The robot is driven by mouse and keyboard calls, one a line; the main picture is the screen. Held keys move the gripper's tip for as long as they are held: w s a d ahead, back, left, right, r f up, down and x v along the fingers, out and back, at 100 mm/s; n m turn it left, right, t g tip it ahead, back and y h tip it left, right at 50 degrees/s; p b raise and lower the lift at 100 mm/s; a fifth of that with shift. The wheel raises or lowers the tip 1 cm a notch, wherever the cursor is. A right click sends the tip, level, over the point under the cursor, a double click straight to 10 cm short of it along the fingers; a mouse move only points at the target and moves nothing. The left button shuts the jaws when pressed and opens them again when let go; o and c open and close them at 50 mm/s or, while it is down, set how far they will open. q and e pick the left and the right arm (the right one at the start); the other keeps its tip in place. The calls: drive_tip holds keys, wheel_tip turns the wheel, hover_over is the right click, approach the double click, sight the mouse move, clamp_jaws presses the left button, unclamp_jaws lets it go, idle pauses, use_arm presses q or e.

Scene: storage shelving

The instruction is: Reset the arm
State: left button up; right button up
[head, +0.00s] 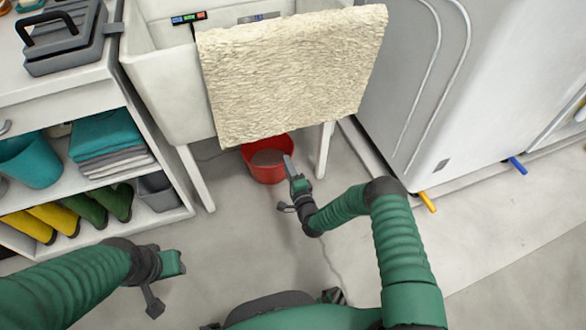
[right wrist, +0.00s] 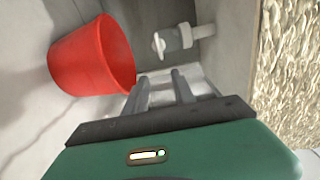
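My right gripper (head: 289,166) is in the middle of the head view, in front of the sink and close to a red bucket (head: 267,160) on the floor. In the right wrist view its two fingers (right wrist: 161,82) stand apart with nothing between them. The red bucket (right wrist: 90,58) is left of the fingers there, apart from them. My left gripper (head: 174,263) is at the lower left of the head view, over bare floor. Its fingers do not show clearly enough to tell their state.
A beige textured mat (head: 290,75) hangs over the front of a white sink (head: 165,85). A shelf unit (head: 75,95) with towels (head: 108,140) and boots (head: 65,218) stands left. A large white appliance (head: 480,80) stands right. The floor (head: 240,240) between is largely clear.

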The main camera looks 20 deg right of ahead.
use_arm(q)
drive_tip(key=shift+s+f, duration=0.15)
drive_tip(key=shift+s, duration=0.1)
use_arm(e)
drive_tip(key=shift+s+f, duration=0.15)
drive_tip(key=shift+s, duration=0.1)
